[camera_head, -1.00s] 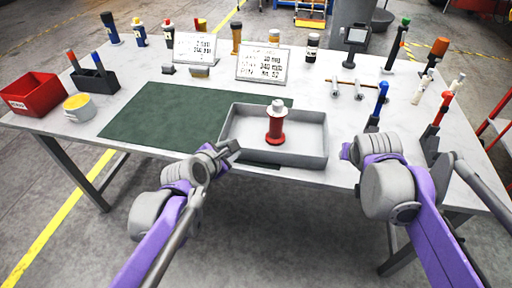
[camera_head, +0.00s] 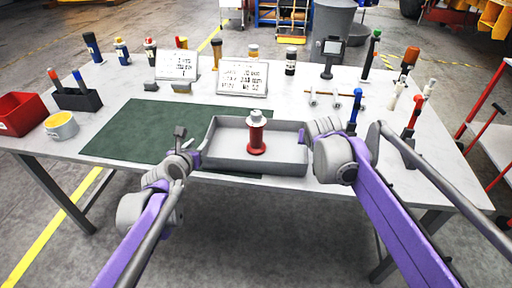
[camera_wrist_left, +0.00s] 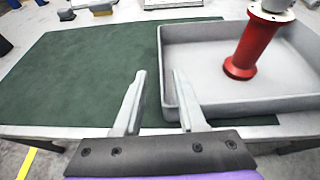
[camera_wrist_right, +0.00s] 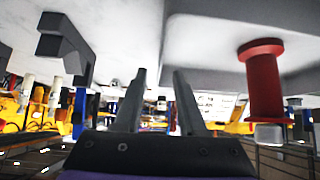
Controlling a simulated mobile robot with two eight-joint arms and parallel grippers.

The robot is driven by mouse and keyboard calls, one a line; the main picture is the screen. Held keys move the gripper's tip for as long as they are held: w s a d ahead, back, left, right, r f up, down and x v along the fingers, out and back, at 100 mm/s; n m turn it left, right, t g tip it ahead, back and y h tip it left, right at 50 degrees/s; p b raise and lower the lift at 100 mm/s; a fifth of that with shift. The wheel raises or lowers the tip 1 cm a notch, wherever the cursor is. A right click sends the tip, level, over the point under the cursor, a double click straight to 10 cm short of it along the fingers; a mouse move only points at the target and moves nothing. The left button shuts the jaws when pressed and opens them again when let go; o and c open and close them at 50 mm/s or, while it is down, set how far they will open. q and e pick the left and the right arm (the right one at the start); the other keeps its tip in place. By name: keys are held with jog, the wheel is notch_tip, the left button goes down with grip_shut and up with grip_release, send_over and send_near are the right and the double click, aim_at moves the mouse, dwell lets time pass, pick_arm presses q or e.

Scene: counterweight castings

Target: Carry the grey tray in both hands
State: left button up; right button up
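The grey tray (camera_head: 250,167) rests on the table's front part, partly on a green mat. A red spool-shaped casting with a pale top (camera_head: 256,134) stands upright in it. My left gripper (camera_head: 187,143) is at the tray's left side. In the left wrist view its fingers (camera_wrist_left: 159,72) are apart, with the tray's left wall (camera_wrist_left: 164,85) showing between them; contact cannot be told. My right gripper is at the tray's right side, its fingers hidden behind my wrist in the head view. In the right wrist view, which is upside down, its fingers (camera_wrist_right: 158,72) are apart beside the tray (camera_wrist_right: 205,40).
The green mat (camera_head: 130,135) lies left of the tray. Two sign cards (camera_head: 242,78) stand behind it. A red bin (camera_head: 20,112) and a yellow-banded pot (camera_head: 61,126) are at the left. Tools in upright holders, one blue-handled (camera_head: 355,105), stand close to my right arm.

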aim_at(304, 148)
pick_arm(q)
jog(key=x, duration=0.8)
pick_arm(e)
jog(key=x, duration=0.8)
pick_arm(q)
jog(key=shift+s, duration=0.1)
grip_shut()
pick_arm(e)
grip_shut()
jog(key=shift+r, duration=0.1)
